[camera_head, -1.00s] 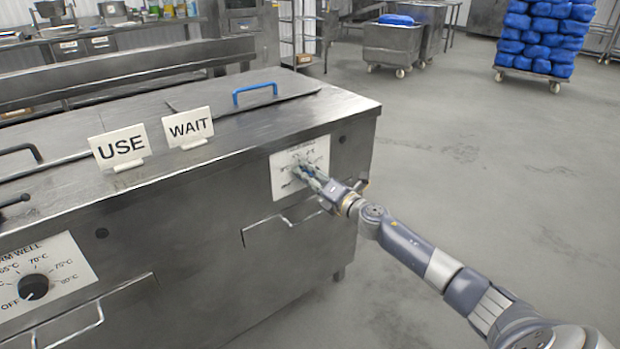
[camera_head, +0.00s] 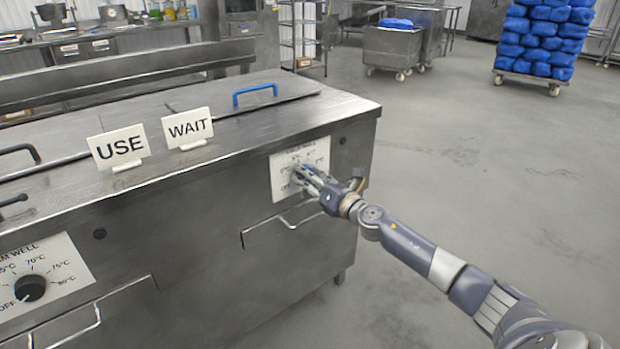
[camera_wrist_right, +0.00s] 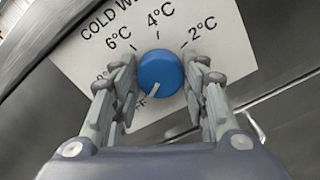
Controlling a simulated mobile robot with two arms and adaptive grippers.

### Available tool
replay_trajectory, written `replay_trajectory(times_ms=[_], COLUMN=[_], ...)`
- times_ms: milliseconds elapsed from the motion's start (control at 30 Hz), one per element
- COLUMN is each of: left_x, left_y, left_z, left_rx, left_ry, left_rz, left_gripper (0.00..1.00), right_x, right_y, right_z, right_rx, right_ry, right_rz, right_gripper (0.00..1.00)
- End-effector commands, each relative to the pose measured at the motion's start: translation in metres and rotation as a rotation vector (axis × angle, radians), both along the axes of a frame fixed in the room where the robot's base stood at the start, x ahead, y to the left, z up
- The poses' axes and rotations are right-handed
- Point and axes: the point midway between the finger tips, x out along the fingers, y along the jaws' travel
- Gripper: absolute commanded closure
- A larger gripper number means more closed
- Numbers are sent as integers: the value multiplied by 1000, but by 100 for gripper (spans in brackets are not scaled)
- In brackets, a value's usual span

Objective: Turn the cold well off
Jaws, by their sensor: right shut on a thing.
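The cold well's blue knob (camera_wrist_right: 161,73) sits on a white dial panel (camera_wrist_right: 215,58) marked 2°C, 4°C, 6°C and more. Its white pointer mark faces lower left, toward the partly hidden OFF label. My right gripper (camera_head: 304,173) is at this panel (camera_head: 319,152) on the right end of the counter front. In the right wrist view its fingers (camera_wrist_right: 160,98) stand on both sides of the knob, shut on it. The fingers cover part of the dial's lower left lettering. My left gripper is not in view.
A warm well dial with a black knob (camera_head: 30,288) is at the lower left. USE (camera_head: 119,147) and WAIT (camera_head: 187,128) signs stand on the steel counter top. A drawer handle (camera_head: 300,222) juts out below my right gripper.

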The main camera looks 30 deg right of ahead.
Motion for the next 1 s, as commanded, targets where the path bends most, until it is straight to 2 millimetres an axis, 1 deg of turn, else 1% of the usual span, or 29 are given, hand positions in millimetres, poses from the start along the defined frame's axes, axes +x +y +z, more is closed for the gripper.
replay_trajectory(times_ms=[267, 300, 367, 767, 867, 1000], left_x=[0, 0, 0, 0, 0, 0], left_y=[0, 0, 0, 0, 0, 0], left_z=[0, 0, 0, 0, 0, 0], left_rx=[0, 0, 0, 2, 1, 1], left_ry=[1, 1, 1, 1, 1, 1], left_rz=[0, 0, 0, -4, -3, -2], left_gripper=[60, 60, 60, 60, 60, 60], right_x=[0, 0, 0, -2, -7, -22], right_y=[0, 0, 0, 0, -1, -2], right_z=[-1, -1, -1, -1, -2, -2], right_rx=[-3, -3, -3, -1, -1, -3], right_ry=[2, 2, 2, 1, 2, 2], right_rz=[1, 1, 1, 0, 0, -1], right_gripper=[83, 52, 39, 38, 38, 38])
